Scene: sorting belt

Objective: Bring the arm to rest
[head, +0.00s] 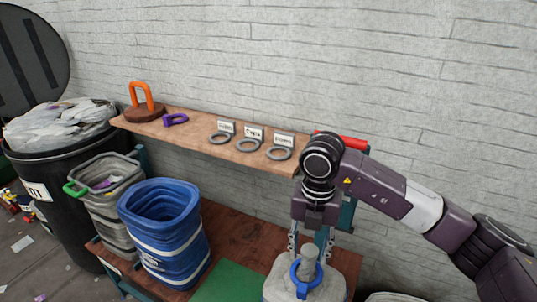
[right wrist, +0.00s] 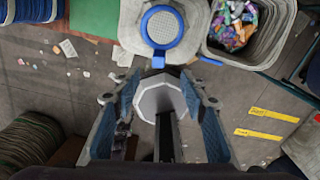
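My right gripper (head: 311,248) hangs straight down at the end of my purple arm, above a light grey container (head: 276,289). It also shows in the right wrist view (right wrist: 160,99), with its two fingers apart. A grey post (head: 310,257) stands below and between the fingertips. In the right wrist view a pale many-sided face (right wrist: 160,97) shows between the fingers; I cannot tell whether they touch it. A blue ring (head: 295,277) is at the post, over the grey container. My left gripper is not in view.
A wooden shelf (head: 190,135) holds an orange-handled weight (head: 142,100), a purple piece (head: 175,119) and several grey rings with labels. A blue bin (head: 165,235), a grey bin (head: 110,205) and a full black bin (head: 60,165) stand left. A scrap-filled bin (right wrist: 270,54) is beside the grey container.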

